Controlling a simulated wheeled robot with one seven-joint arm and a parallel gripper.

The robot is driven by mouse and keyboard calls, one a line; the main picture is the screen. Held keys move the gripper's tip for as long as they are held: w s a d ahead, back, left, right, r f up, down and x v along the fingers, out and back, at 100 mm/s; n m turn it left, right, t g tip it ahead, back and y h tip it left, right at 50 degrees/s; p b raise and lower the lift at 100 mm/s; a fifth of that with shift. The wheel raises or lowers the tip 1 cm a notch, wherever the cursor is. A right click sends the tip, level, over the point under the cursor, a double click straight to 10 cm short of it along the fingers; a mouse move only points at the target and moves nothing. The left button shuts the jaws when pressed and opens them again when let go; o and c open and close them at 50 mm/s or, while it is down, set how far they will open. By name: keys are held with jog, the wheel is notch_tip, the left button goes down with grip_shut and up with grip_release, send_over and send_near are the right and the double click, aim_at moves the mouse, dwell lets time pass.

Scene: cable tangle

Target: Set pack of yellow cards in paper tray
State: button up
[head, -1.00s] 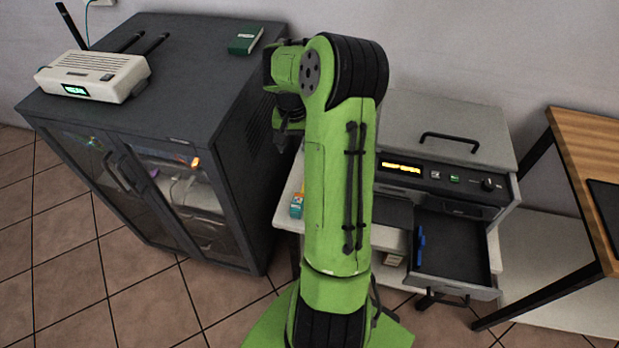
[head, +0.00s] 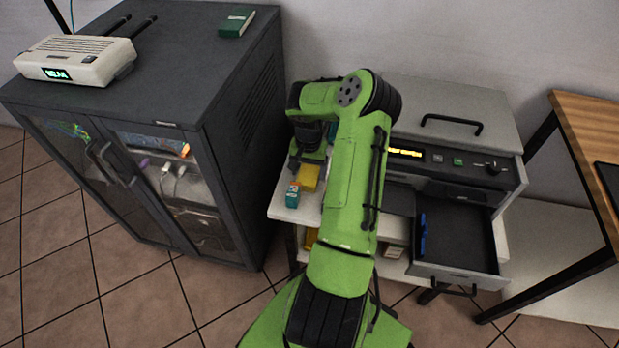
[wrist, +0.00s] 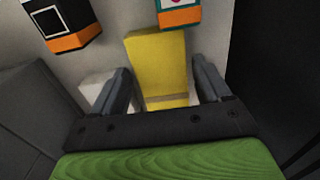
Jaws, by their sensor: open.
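The pack of yellow cards (head: 310,178) lies on the white stand left of the printer, partly hidden by my arm. In the wrist view the yellow pack (wrist: 158,58) shows between the two fingers of my gripper (wrist: 165,88), with a gap on each side. My gripper (head: 300,163) is open, over the far end of the pack. The paper tray (head: 455,279) is the pulled-out drawer at the printer's front right. It has a dark floor and a blue object (head: 423,236) at its left side.
A small teal and orange box (head: 292,195) stands close to the pack. A black and orange box (wrist: 68,25) shows in the wrist view. The dark cabinet (head: 225,120) stands close on the left. The printer (head: 450,112) is right of my arm. Another yellow item (head: 311,238) sits lower down.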

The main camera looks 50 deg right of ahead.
aim_at(308, 174)
jog(key=shift+f, duration=0.85)
jog(key=shift+r, duration=0.15)
jog(key=c, duration=1)
notch_tip(308, 174, up, 10)
jog(key=p, duration=0.3)
jog(key=shift+p, duration=0.4)
